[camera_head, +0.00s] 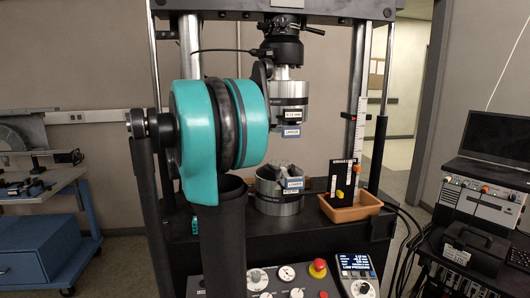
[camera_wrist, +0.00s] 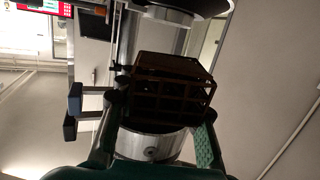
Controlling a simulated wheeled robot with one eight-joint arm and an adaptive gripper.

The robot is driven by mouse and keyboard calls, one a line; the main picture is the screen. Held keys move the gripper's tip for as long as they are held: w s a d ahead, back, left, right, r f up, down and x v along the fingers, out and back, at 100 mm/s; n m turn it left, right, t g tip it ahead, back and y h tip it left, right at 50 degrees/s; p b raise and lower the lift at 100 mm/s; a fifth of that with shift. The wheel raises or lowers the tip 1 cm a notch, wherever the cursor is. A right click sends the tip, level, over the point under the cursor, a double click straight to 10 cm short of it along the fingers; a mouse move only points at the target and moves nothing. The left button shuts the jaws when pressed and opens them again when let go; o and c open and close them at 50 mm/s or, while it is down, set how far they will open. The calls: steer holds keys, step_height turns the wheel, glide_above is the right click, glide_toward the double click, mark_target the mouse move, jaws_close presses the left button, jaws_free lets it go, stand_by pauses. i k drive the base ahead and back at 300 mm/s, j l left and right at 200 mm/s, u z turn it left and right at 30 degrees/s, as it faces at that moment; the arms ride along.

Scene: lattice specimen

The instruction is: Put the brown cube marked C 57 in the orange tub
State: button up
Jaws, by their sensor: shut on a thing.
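A dark brown open-lattice cube (camera_wrist: 172,86) shows in the wrist view between the fingers of my gripper (camera_wrist: 160,108). The gripper is shut on it. No C 57 mark is readable on the side I see. The orange tub (camera_head: 352,213) stands on the right side of the test machine's black table in the head view. In that view my teal arm covers the middle left, and I cannot make out the gripper or the cube. The tub does not show clearly in the wrist view.
The lower grip (camera_head: 277,205) and upper grip (camera_head: 289,95) of the machine stand left of the tub. A machine column and ruler are close behind. A control panel (camera_head: 290,278) lies in front.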

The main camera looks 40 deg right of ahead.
mark_target(365, 213)
steer(key=k+l+u, duration=0.1)
steer(key=k+l, duration=1.3)
steer(key=k, duration=0.1)
